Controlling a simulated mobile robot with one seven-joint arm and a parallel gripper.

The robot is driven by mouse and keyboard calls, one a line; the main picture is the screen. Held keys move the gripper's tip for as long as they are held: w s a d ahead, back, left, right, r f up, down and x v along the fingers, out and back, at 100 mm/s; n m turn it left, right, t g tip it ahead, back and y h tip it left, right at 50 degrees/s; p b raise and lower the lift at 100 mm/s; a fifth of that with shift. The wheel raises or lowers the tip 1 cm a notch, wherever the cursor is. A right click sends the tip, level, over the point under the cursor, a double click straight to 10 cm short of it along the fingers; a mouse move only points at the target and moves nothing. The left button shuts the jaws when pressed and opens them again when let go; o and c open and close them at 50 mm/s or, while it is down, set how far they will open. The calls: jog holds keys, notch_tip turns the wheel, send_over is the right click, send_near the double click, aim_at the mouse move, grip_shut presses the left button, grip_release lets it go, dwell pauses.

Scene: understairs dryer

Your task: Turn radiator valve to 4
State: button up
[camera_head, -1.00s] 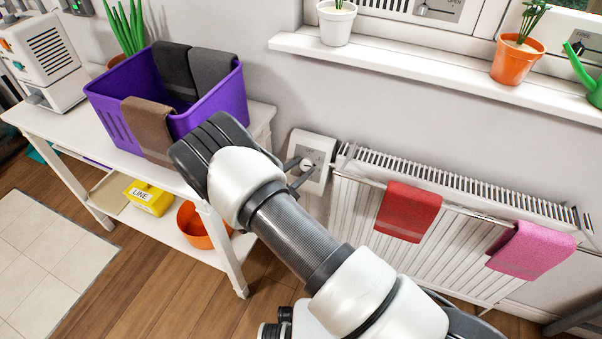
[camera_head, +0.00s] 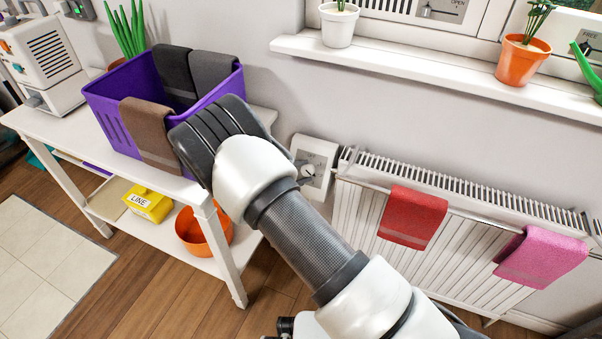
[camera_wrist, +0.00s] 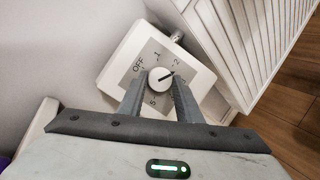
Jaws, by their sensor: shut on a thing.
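The radiator valve is a white box with a grey dial plate (camera_head: 318,160) and a round white knob (camera_wrist: 160,79). In the wrist view the plate reads OFF, 1, 2 and 5; other marks are covered by the fingers. The knob's dark pointer line aims up and right, close to the 2 or just past it. My gripper (camera_wrist: 159,84) has one finger on each side of the knob and is shut on it. In the head view the fingers are mostly hidden behind my wrist, with a tip showing by the knob (camera_head: 307,171).
The white radiator (camera_head: 400,235) stands right of the valve, with a red towel (camera_head: 412,217) and a pink towel (camera_head: 541,257) on its rail. A white table (camera_head: 58,122) with a purple basket (camera_head: 205,105) is on the left. The windowsill (camera_head: 430,73) holds pots above.

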dwell(0.4)
jog(key=o, duration=1)
jog(key=shift+o, duration=0.2)
notch_tip(320, 180, up, 10)
jog(key=p, duration=0.3)
